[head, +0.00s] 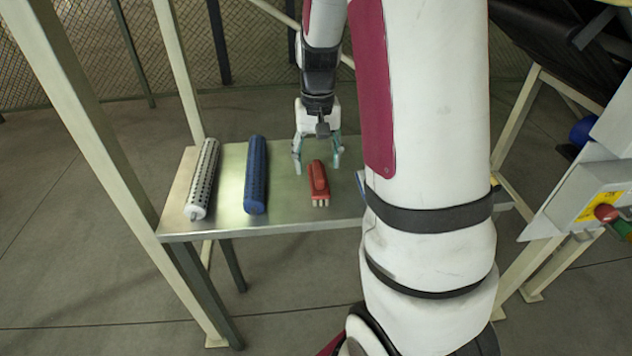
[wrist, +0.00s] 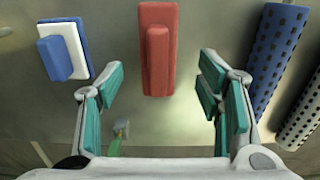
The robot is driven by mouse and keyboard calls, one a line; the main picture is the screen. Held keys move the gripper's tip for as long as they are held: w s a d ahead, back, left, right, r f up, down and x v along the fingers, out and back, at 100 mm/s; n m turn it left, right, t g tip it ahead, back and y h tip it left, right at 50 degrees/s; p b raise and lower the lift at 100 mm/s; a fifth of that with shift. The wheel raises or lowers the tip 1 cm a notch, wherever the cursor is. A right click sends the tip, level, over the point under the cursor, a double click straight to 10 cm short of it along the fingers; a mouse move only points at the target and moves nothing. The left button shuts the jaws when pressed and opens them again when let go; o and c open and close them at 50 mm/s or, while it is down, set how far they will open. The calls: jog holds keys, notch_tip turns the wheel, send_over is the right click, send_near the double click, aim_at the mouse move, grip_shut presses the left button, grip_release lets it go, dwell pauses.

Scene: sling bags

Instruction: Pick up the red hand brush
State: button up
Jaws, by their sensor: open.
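The red hand brush (head: 319,182) lies on the metal table, with pale bristles at its near end in the head view. In the wrist view the red hand brush (wrist: 157,50) is at the top middle, ahead of the fingers and between their lines. My gripper (head: 317,165) is open and empty above the table, just behind the brush. In the wrist view the teal pads of my gripper (wrist: 162,100) stand wide apart, and nothing is between them.
A blue perforated roller (head: 256,175) and a grey perforated roller (head: 203,180) lie left of the brush. A blue and white brush (wrist: 65,50) lies on the other side, mostly hidden by my arm in the head view. The metal table (head: 285,222) is bare between them.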

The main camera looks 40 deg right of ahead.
jog(key=shift+w+d+f+b, duration=0.15)
jog(key=shift+f+b, duration=0.1)
jog(key=shift+f, duration=1.5)
jog(key=shift+s+d+f+b, duration=0.1)
jog(key=shift+f+b, duration=0.1)
jog(key=shift+f, duration=1.55)
jog(key=c, duration=1.3)
